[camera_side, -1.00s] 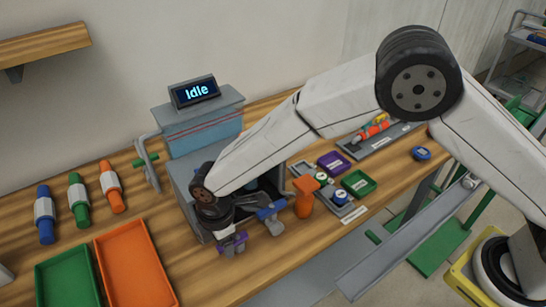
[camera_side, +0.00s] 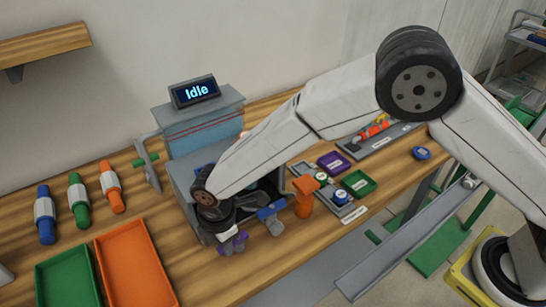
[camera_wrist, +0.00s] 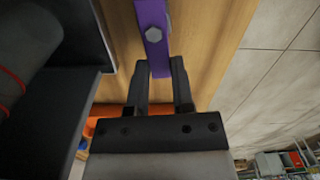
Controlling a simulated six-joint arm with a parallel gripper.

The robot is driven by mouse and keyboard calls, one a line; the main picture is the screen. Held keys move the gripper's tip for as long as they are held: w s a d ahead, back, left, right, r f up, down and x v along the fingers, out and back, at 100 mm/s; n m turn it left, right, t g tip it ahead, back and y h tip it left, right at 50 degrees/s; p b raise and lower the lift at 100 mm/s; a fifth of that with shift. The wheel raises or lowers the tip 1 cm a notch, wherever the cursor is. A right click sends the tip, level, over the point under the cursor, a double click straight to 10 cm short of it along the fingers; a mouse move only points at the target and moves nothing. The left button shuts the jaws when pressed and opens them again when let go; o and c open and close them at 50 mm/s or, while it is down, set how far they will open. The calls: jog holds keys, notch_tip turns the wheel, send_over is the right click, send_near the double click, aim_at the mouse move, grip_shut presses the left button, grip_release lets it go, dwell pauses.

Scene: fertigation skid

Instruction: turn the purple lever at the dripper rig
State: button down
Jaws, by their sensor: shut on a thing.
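The purple lever (camera_side: 233,243) sticks out low at the front left of the grey dripper rig (camera_side: 184,192). In the wrist view the purple lever (camera_wrist: 155,35) runs down from the top edge, with a grey bolt head on it. My gripper (camera_wrist: 161,64) is shut on its lower end, one finger on each side. In the side view my gripper (camera_side: 228,234) is at the lever, mostly hidden by my wrist. The screen (camera_side: 195,91) on the rig reads "Idle".
A blue lever (camera_side: 270,211) and an orange lever (camera_side: 304,194) stand close to the right. An orange tray (camera_side: 135,262) and a green tray (camera_side: 68,283) lie to the left, with several coloured bottles behind. Small purple and green trays lie further right.

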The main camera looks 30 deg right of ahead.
jog(key=shift+s+d+n, duration=0.1)
jog(key=shift+s+n, duration=0.1)
jog(key=shift+n, duration=0.5)
jog(key=shift+s+n, duration=0.2)
jog(key=shift+n, duration=0.5)
jog(key=shift+c, duration=2.4)
grip_release()
jog(key=shift+r, duration=0.15)
jog(key=shift+r, duration=3.75)
